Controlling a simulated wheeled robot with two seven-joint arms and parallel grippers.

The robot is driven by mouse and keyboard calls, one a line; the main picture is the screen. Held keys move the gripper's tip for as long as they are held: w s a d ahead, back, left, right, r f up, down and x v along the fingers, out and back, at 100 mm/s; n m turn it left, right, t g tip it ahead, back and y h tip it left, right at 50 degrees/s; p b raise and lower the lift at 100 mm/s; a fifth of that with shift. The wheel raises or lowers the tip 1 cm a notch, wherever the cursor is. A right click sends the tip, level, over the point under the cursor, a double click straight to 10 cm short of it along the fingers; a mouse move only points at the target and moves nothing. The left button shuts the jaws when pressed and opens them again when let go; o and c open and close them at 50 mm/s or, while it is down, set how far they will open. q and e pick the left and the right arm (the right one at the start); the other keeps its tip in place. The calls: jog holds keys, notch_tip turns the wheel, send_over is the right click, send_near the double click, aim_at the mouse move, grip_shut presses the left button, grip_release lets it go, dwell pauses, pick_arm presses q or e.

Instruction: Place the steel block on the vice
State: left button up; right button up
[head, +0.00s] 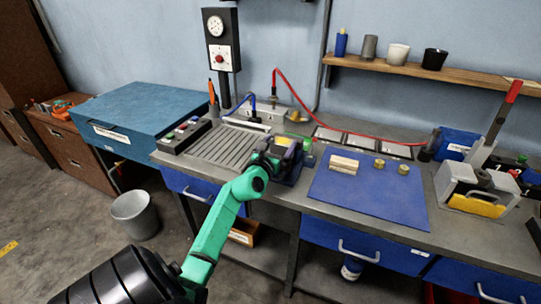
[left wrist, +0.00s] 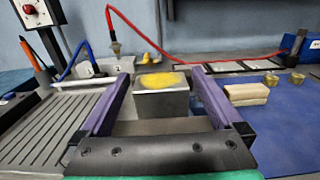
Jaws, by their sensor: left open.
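A grey metal block with a yellow patch on its top, apparently the steel block (left wrist: 160,100), stands between the two fingers of my left gripper (left wrist: 160,85) in the left wrist view. Gaps show on both sides of it. The gripper is open. In the head view my left gripper (head: 285,155) is over the bench, between the ribbed tray and the blue mat, and largely covers the block. I cannot clearly make out the vice; what stands under the block is hidden. My right gripper is not in view.
The blue mat (head: 370,200) right of the gripper holds pale blocks (head: 344,164) and two brass cylinders. A ribbed tray (head: 225,146) lies left. A red hose (head: 340,127) crosses behind. A lever press (head: 475,187) stands right. The mat's front is clear.

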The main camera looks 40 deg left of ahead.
pick_arm(q)
jog(key=v, duration=1.1)
jog(key=shift+b, duration=0.45)
jog(key=shift+s+d, duration=0.1)
jog(key=shift+s, duration=0.05)
